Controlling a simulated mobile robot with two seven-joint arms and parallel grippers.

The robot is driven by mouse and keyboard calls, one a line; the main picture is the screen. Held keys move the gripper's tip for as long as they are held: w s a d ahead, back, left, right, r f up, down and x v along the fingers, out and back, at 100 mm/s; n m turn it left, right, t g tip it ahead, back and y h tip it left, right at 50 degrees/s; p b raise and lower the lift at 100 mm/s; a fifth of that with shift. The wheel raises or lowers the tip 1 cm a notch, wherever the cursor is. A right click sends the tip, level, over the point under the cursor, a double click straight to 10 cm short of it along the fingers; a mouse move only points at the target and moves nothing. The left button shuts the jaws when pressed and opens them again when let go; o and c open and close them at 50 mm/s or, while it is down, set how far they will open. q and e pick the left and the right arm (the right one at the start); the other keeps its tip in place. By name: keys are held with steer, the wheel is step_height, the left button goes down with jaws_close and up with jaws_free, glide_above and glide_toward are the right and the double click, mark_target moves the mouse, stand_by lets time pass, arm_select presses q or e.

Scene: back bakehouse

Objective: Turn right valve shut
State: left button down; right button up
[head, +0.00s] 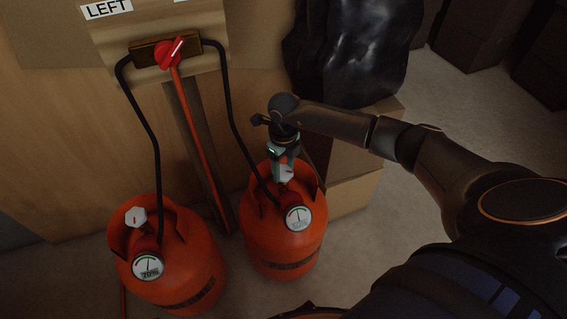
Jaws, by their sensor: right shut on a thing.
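Two orange gas cylinders stand on the floor, the left cylinder (194,262) and the right cylinder (268,240). The right valve (285,172), a pale knob on top of the right cylinder, sits under my right gripper (284,163). My right gripper points down from above and is shut on this knob. The fingers partly hide the knob. The left valve (135,217) is a white knob with a red mark on the left cylinder. A round gauge is on each cylinder, the right gauge (299,217) and the left gauge (148,266). My left gripper is not in view.
A red changeover lever (168,53) sits on a brass block on the wooden panel, under a "LEFT" label (105,8). Black hoses (152,140) run down to both cylinders. A black bag (350,60) lies on cardboard boxes (352,185) behind my right arm. Floor is clear at right.

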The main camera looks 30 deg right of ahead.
steer(key=shift+r+m, duration=0.2)
steer(key=shift+m, duration=0.3)
steer(key=m+p, duration=0.3)
steer(key=m, duration=0.2)
steer(key=m+p, duration=0.2)
steer(key=m, duration=0.1)
steer(key=shift+m, duration=0.3)
steer(key=shift+f+m+p, duration=0.1)
steer(key=shift+m+p, duration=0.4)
steer(key=shift+m, duration=0.3)
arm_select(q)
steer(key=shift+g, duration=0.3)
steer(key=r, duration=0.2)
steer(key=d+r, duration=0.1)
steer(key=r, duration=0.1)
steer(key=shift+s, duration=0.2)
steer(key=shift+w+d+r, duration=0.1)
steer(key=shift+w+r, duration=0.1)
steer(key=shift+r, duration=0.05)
arm_select(e)
steer(key=shift+w+m, duration=0.1)
steer(key=shift+m, duration=0.3)
steer(key=o, duration=1.4)
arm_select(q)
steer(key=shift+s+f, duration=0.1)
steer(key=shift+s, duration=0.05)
arm_select(e)
steer(key=shift+f, duration=0.1)
